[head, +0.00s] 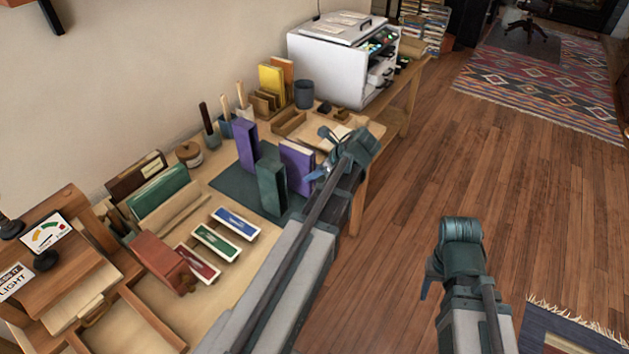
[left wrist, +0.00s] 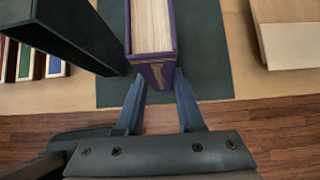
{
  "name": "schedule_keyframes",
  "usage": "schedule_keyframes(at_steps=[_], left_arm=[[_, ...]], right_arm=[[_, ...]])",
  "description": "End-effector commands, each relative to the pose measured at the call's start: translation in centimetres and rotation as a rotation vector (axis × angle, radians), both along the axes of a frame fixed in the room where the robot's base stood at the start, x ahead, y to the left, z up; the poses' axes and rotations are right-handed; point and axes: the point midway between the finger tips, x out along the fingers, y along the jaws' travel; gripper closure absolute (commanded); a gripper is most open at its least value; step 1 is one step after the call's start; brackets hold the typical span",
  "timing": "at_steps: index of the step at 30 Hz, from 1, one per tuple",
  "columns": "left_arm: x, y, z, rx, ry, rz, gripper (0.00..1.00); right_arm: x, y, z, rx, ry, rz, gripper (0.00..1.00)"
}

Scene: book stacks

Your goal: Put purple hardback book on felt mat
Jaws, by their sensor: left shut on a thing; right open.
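A purple hardback book (head: 297,160) stands upright at the right side of the dark green felt mat (head: 232,184). My left gripper (head: 318,174) is shut on this book's near end. In the left wrist view the blue fingers (left wrist: 160,88) flank the purple book (left wrist: 158,72), with its pale pages facing up and the mat (left wrist: 205,55) beneath. Whether its bottom touches the mat is hidden. A second purple book (head: 244,146) stands on the mat's far part. A dark green book (head: 271,186) stands close to the held book. My right gripper (head: 427,286) is open and empty above the floor.
The wooden desk also holds several small labelled boxes (head: 225,224), a red-brown box (head: 160,258) and a green book in a rack (head: 160,190). A dark cup (head: 304,94) and a white printer (head: 335,62) stand behind. Open floor lies to the right.

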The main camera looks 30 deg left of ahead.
Motion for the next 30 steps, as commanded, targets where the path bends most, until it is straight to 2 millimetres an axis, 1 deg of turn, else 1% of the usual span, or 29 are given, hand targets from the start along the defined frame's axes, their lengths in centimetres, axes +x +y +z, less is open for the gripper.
schedule_keyframes(at_steps=[1,2,10,14,15,19,27,30], left_arm=[[0.0,0.02,-1.1,0.002,0.0,0.0,1.0],[0.0,0.01,-1.2,0.002,0.0,0.0,1.0],[-0.02,0.02,-0.95,0.002,0.001,0.001,1.0],[-0.01,0.02,-1.34,0.002,0.001,0.001,1.0],[-0.01,0.0,-1.19,0.0,0.0,0.001,0.56],[-0.01,0.0,-1.18,0.0,0.0,0.001,0.33],[-0.01,0.0,-1.14,0.0,0.0,0.001,0.33],[-0.03,-0.08,-0.65,0.0,0.001,0.001,0.33]], right_arm=[[0.0,0.0,-1.13,0.0,0.0,0.0,0.46],[0.0,0.0,-1.23,0.0,0.0,0.0,0.46],[0.0,0.0,-0.98,0.0,0.0,0.0,0.46],[0.0,0.0,-1.37,0.0,0.0,0.0,0.46],[0.0,0.0,-1.21,0.0,0.0,0.0,0.46],[0.0,0.0,-1.19,0.0,0.0,0.0,0.46],[0.0,0.0,-1.15,0.0,0.0,0.0,0.46],[0.0,0.0,-0.64,0.0,0.0,0.0,0.46]])
